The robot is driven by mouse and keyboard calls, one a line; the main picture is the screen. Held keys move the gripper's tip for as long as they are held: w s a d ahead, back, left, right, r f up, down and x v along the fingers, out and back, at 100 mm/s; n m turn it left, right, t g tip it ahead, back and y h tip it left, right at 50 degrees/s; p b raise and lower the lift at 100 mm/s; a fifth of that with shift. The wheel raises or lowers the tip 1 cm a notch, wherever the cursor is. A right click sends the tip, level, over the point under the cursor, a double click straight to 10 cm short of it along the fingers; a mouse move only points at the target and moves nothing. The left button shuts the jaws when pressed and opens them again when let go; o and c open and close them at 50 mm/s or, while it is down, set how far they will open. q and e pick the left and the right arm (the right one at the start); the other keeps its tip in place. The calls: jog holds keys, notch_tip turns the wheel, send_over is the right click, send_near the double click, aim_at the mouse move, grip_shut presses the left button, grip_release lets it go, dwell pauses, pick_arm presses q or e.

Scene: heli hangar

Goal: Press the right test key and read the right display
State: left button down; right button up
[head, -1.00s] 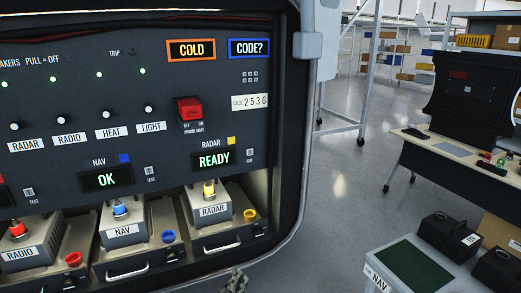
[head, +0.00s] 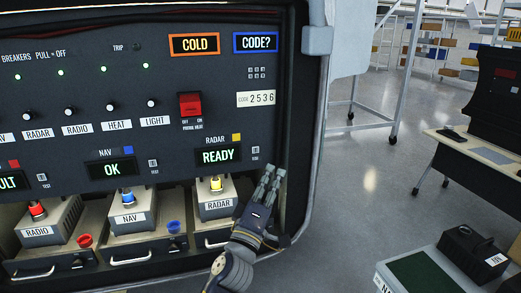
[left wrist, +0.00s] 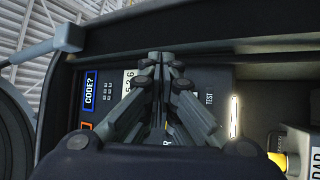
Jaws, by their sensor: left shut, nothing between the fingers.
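My right gripper is not in view.
The NAV display (head: 111,168) reads OK; one at the left edge shows "ULT". COLD (head: 194,44) and CODE? (head: 256,43) signs sit above a code plate (head: 256,98) reading 2536. The panel frame (head: 312,120) borders the right. Boxed units stand below the displays.

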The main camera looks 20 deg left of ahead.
aim_at(255, 150)
pick_arm(q)
jog(key=shift+a, duration=0.1)
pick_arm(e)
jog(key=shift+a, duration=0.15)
pick_arm(q)
jog(key=w+a, duration=0.1)
jog(key=w, duration=0.1)
jog(key=w+a+b, duration=0.1)
jog(key=w+a, duration=0.1)
jog(key=w, duration=0.1)
jog(key=w+a, duration=0.2)
jog(key=shift+w+b, duration=0.15)
jog(key=shift+b, duration=0.25)
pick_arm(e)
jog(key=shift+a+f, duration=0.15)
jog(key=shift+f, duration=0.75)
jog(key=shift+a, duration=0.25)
pick_arm(q)
jog(key=shift+w+a, duration=0.2)
jog(key=shift+w, duration=0.15)
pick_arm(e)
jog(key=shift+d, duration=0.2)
